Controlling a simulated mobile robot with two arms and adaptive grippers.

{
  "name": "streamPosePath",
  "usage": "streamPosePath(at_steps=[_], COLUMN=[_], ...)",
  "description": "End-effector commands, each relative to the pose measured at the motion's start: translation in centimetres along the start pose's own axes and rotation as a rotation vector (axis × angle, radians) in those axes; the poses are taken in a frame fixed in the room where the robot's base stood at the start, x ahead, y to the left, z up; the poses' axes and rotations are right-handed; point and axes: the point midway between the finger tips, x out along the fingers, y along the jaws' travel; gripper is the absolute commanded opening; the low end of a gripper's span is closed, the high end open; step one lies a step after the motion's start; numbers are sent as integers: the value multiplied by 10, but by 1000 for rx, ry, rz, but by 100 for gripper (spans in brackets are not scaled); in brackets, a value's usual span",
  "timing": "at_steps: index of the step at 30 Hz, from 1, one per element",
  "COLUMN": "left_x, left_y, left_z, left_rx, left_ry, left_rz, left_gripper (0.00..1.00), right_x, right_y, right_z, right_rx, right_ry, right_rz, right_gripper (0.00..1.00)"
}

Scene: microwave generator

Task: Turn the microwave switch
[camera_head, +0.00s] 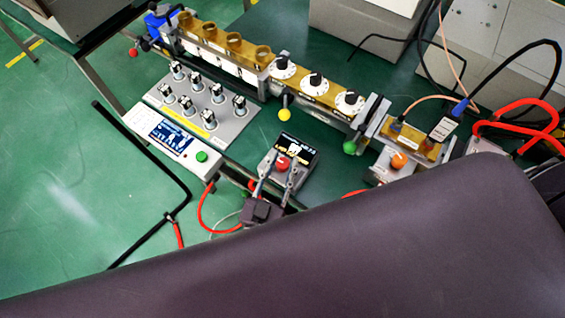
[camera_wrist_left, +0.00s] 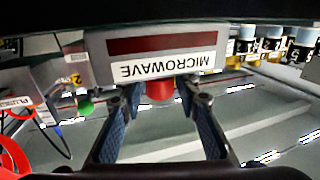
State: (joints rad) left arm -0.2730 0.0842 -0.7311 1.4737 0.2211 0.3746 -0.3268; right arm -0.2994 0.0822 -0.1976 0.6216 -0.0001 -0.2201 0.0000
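The microwave unit (camera_head: 299,150) is a small box with a dark display and a red knob (camera_head: 282,163) on its front. In the left wrist view its white MICROWAVE label (camera_wrist_left: 168,66) appears upside down, with the red knob (camera_wrist_left: 160,90) below it. My left gripper (camera_head: 277,170) is at the knob. In the left wrist view, the left gripper's fingers (camera_wrist_left: 159,92) stand apart, one on each side of the knob, with small gaps showing. I cannot tell whether either fingertip touches it. My right gripper is not in view.
A panel of several knobs (camera_head: 205,105) and a box with a screen and green button (camera_head: 202,156) stand to the left. A waveguide bench (camera_head: 240,72) with dials runs behind. An orange-knobbed box (camera_head: 398,161) and cables are to the right. A large dark surface hides the lower part.

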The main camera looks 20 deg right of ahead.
Motion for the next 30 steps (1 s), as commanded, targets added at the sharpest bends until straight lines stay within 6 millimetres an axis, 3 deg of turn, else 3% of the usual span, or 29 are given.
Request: streamPosePath(at_steps=[1,7,17,30], left_x=[0,0,-1,0], left_y=[0,0,-1,-4], left_z=[0,0,1,4], left_rx=[0,0,5,11], left_ry=[0,0,1,0], left_rz=[0,0,44,321], left_gripper=[22,0,0,0], right_x=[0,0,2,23], right_y=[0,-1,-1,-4], right_z=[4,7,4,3], right_rx=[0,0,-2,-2], right_ry=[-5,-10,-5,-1], right_rz=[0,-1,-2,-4], right_gripper=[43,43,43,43])
